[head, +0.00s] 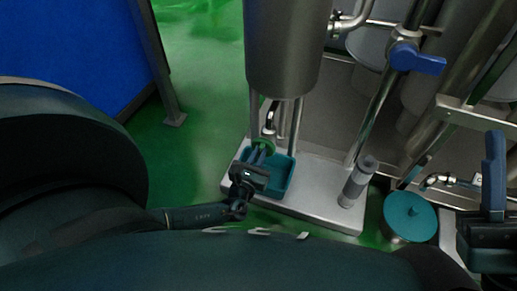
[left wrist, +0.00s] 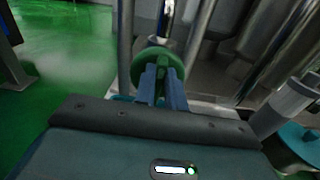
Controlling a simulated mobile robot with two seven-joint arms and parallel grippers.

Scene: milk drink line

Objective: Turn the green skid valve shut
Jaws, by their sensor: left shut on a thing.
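The green skid valve (head: 266,144) is a round green handwheel under the steel tank, low over the skid. In the left wrist view the green handwheel (left wrist: 140,66) stands just beyond my fingers. My left gripper (head: 259,153) reaches it from the front, its blue fingers shut on the wheel. These fingers also show in the left wrist view (left wrist: 161,80) and cover part of the wheel. My right gripper (head: 494,140) is at the right edge of the head view, away from the valve. Its finger gap cannot be made out.
A teal tray (head: 283,180) lies on the steel skid plate (head: 310,205) under the valve. The steel tank (head: 285,50) hangs above. A grey upright cylinder (head: 358,182) and a teal round lid (head: 410,212) are to the right. A blue valve handle (head: 418,61) is higher up. Green floor is open at left.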

